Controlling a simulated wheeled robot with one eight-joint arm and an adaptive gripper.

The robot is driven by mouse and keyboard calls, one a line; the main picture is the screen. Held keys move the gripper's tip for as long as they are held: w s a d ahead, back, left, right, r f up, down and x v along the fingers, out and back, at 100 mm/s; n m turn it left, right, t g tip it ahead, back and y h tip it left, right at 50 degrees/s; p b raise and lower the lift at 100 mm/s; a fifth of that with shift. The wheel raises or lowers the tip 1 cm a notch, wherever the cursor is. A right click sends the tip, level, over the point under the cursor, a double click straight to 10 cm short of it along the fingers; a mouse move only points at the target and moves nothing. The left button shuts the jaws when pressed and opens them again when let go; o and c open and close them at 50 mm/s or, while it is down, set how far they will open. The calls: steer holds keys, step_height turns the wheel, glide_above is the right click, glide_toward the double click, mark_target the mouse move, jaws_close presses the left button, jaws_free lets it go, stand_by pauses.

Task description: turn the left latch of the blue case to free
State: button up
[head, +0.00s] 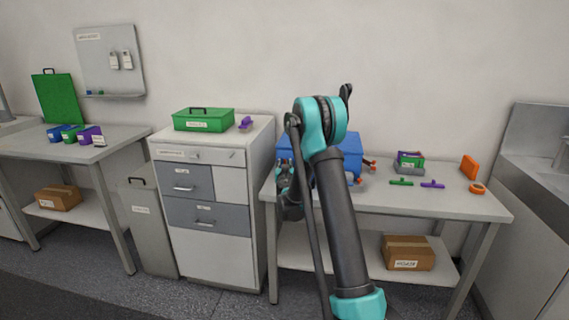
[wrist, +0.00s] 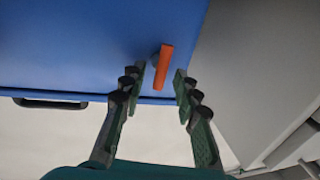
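The blue case (head: 350,152) stands on the right-hand table, partly hidden behind my arm in the head view. In the wrist view the blue case (wrist: 70,45) fills the upper left, with an orange latch (wrist: 163,66) near its edge and a dark handle (wrist: 50,103) to the left. My gripper (wrist: 159,82) is open, its fingers on either side of the latch with gaps between; contact is not visible.
A drawer cabinet (head: 215,225) stands left of the table, with a green case (head: 204,120) on top. Right of the blue case are a grey bin (head: 408,167), green (head: 401,182) and purple (head: 432,184) pieces and an orange ring (head: 477,189). A cardboard box (head: 408,252) sits on the lower shelf.

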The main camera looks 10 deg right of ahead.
jaws_close()
